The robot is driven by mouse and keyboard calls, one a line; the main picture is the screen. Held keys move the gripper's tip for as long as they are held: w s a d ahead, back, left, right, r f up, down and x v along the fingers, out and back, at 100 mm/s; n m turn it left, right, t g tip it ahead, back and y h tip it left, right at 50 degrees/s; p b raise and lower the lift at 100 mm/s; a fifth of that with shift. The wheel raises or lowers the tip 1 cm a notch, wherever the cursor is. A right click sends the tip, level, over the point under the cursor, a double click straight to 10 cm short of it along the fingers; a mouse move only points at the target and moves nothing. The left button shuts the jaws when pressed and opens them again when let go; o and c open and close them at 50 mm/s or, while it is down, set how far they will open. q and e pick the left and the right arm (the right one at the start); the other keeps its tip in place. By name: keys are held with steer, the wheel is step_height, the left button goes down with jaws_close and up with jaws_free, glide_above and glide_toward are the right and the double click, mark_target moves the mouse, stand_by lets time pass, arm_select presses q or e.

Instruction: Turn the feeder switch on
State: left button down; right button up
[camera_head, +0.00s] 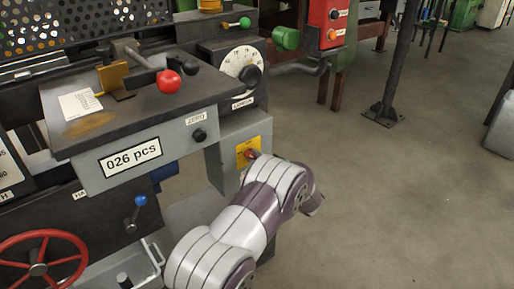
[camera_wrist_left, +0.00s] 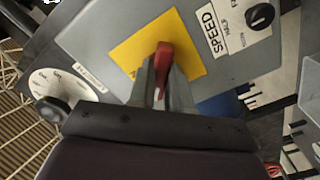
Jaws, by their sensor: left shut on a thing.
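The feeder switch has a red lever (camera_wrist_left: 165,56) on a yellow plate (camera_wrist_left: 130,47), fixed to a grey machine panel. In the wrist view my left gripper (camera_wrist_left: 163,82) has its two grey fingers closed around the lower part of the red lever. In the head view the yellow plate (camera_head: 241,146) shows on the grey housing, with a bit of red lever (camera_head: 251,154) at its lower edge. My left arm covers much of that area there, and the fingers are mostly hidden. My right gripper is in neither view.
A white round dial (camera_head: 243,67) and a red ball-ended lever (camera_head: 168,81) sit above the switch. A "026 pcs" counter (camera_head: 131,157), a blue-knobbed lever (camera_head: 139,201) and a red handwheel (camera_head: 40,267) are to its left.

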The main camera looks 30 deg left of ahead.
arm_select(q)
steer(key=shift+m+p, duration=3.8)
steer(key=shift+m, duration=0.8)
steer(key=shift+f, duration=0.1)
steer(key=c, duration=1.1)
jaws_free()
steer(key=shift+o, duration=0.2)
steer(key=p+v, duration=0.1)
steer(key=v, duration=1.1)
steer(key=shift+s+d+p, duration=0.2)
steer(key=shift+d+p, duration=0.15)
